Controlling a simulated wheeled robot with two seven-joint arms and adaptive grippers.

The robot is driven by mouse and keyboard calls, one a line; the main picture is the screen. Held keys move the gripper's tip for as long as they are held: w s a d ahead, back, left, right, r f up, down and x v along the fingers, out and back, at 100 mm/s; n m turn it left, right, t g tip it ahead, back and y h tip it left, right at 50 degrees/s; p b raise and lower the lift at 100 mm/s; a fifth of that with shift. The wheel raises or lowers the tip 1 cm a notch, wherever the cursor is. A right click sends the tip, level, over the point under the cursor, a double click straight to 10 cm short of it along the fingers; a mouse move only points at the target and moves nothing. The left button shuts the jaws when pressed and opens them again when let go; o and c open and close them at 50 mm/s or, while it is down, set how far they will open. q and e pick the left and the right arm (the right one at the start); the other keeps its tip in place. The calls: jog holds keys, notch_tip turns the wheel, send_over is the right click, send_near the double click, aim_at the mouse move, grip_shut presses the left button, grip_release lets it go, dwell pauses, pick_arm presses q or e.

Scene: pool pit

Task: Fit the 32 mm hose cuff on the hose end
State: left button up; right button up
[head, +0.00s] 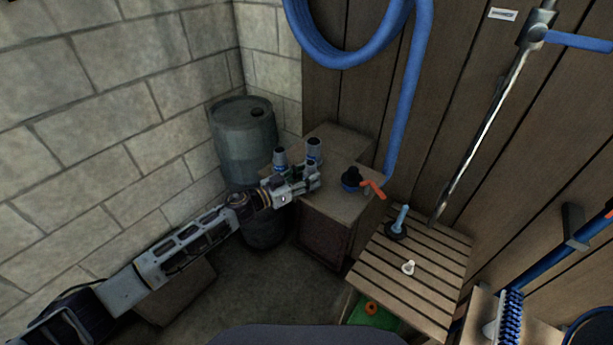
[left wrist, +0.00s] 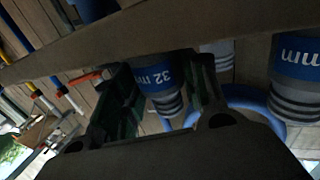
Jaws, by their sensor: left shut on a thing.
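The 32 mm cuff (left wrist: 160,78), blue-banded with a ribbed grey end, sits between the fingers of my left gripper (left wrist: 165,90) in the left wrist view, its lettering upside down. In the head view my left gripper (head: 310,181) is shut at the box top among similar grey and blue cuffs, one to the left (head: 280,159) and one behind (head: 313,150). I cannot tell whether the held cuff still touches the box. A blue hose (head: 402,120) hangs down the plank wall from a coil; its lower end is near the box's right edge, not clearly visible. My right gripper is out of view.
A drum (head: 243,140) stands behind my left arm. A slatted table (head: 436,262) at right holds a blue-stemmed tool (head: 399,222) and a small white fitting (head: 408,267).

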aim_at(304, 178)
pick_arm(q)
jog(key=shift+f, duration=0.15)
jog(key=o, duration=1)
jog(key=shift+o, duration=0.2)
jog(key=shift+f+b, duration=0.1)
jog(key=shift+b, duration=0.55)
jog(key=v, duration=0.3)
jog(key=shift+s+a, duration=0.15)
jog(key=shift+a, duration=0.05)
jog(key=b+v, duration=0.1)
jog(key=v, duration=0.9)
jog(key=shift+s+r+b, duration=0.2)
jog(key=shift+b, duration=0.2)
jog(key=shift+a, duration=0.1)
